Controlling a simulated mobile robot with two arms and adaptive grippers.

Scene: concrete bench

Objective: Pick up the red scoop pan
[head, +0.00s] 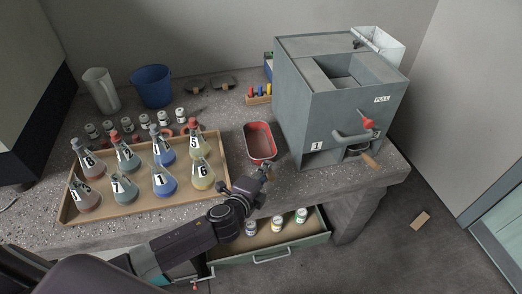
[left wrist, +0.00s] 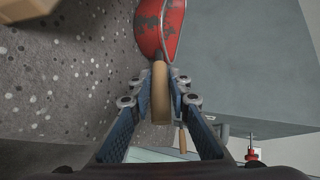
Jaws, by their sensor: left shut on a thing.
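The red scoop pan (head: 259,141) is at the bench's front right, just left of the grey box machine. My left gripper (head: 264,172) is at the pan's near end. In the left wrist view the left gripper (left wrist: 162,98) is shut on the handle, one finger on each side. I cannot tell whether the pan touches the bench. My right gripper is not in view.
The grey box machine (head: 315,110) stands close on the right, with a red-knobbed lever. A wooden tray (head: 110,212) of numbered flasks is on the left. Below, an open drawer (head: 292,252) holds small jars. A blue bucket (head: 152,86) and pitcher stand behind.

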